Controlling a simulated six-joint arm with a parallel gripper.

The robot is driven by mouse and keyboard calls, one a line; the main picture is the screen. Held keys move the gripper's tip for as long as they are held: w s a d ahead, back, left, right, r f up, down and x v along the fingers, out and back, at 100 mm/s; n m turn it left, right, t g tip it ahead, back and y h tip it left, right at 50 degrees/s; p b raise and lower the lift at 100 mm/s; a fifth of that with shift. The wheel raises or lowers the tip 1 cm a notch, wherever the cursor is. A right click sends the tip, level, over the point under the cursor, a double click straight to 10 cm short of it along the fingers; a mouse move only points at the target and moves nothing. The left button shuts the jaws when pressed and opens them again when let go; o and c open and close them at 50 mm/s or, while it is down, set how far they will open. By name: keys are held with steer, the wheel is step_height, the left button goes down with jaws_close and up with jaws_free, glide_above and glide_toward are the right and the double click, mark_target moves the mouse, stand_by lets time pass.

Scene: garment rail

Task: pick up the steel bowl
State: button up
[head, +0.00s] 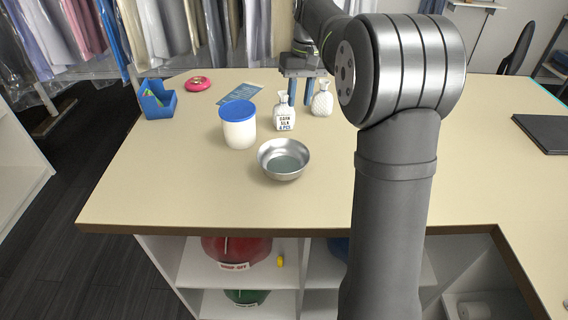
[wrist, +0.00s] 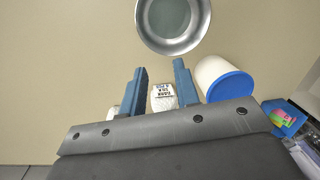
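The steel bowl (head: 284,161) stands upright on the beige table, near the middle of its front part in the head view. It also shows at the top of the wrist view (wrist: 172,42), cut off by the frame edge. My gripper (head: 299,102) is at the back of the table, beyond the bowl, pointing down behind the small labelled white bottle. In the wrist view its two blue fingers (wrist: 160,68) are spread apart, and the bowl lies past their tips. The labelled bottle (wrist: 164,97) appears between the fingers there; no grip on it shows.
A white jar with a blue lid (head: 238,127) stands left of the bowl. The labelled bottle (head: 284,115) and a patterned white bottle (head: 322,101) stand behind it. A blue box (head: 157,101), pink ring (head: 198,84) and dark laptop (head: 545,131) lie farther out. The front-left table is clear.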

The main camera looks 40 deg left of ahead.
steer(key=w+n+g, duration=0.2)
steer(key=w+n, duration=0.2)
steer(key=w, duration=0.2)
glide_toward(301, 146)
steer(key=x, duration=0.5)
steer(key=shift+w+d+f, duration=0.1)
steer(key=shift+w, duration=0.15)
steer(key=shift+s+x, duration=0.2)
steer(key=shift+x, duration=2.4)
jaws_close()
